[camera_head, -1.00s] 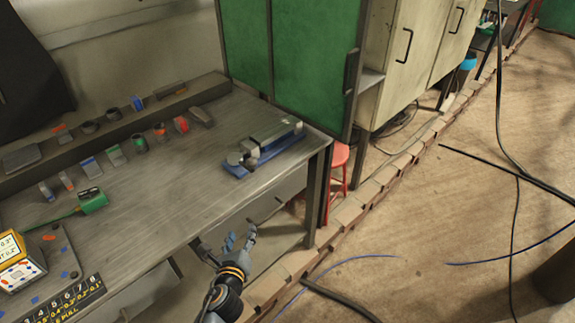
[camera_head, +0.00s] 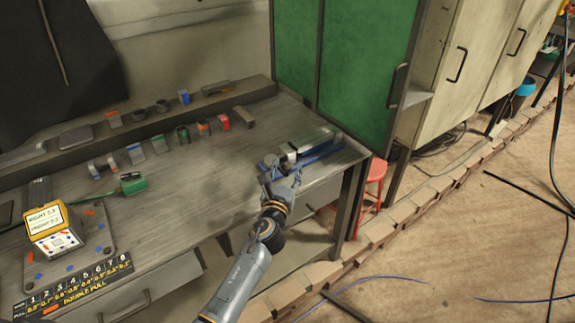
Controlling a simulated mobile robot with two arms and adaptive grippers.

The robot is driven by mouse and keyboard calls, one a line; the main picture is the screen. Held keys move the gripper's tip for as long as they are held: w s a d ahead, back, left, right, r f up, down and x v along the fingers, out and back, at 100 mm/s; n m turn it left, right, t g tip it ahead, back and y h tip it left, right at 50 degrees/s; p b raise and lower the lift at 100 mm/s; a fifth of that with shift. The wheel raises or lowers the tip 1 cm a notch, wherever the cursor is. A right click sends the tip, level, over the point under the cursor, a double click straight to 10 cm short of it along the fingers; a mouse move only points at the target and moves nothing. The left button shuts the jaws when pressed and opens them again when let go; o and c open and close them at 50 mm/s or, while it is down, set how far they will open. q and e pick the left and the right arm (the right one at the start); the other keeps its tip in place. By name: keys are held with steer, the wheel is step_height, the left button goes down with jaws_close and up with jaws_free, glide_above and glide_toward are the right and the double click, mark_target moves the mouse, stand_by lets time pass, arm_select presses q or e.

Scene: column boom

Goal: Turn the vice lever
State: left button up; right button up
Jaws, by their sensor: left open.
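A vice (camera_head: 318,143) with a grey body and blue base lies near the right end of the workbench. Its lever is too small to make out behind my gripper. My left gripper (camera_head: 282,181) is at the near end of the vice, with its fingers pointing toward it. It is open and overlaps the vice's front part in the picture. I cannot tell whether it touches the vice. My right gripper is not in view.
The workbench (camera_head: 190,205) holds several small coloured blocks and rings, a green tool (camera_head: 132,183) and a yellow box (camera_head: 52,230). A green cabinet (camera_head: 370,70) stands behind the vice. A red stool (camera_head: 374,180) stands right of the bench. Cables lie on the floor.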

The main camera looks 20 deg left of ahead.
arm_select(q)
steer(key=shift+w+a, duration=0.1)
steer(key=shift+w, duration=1.05)
jaws_close()
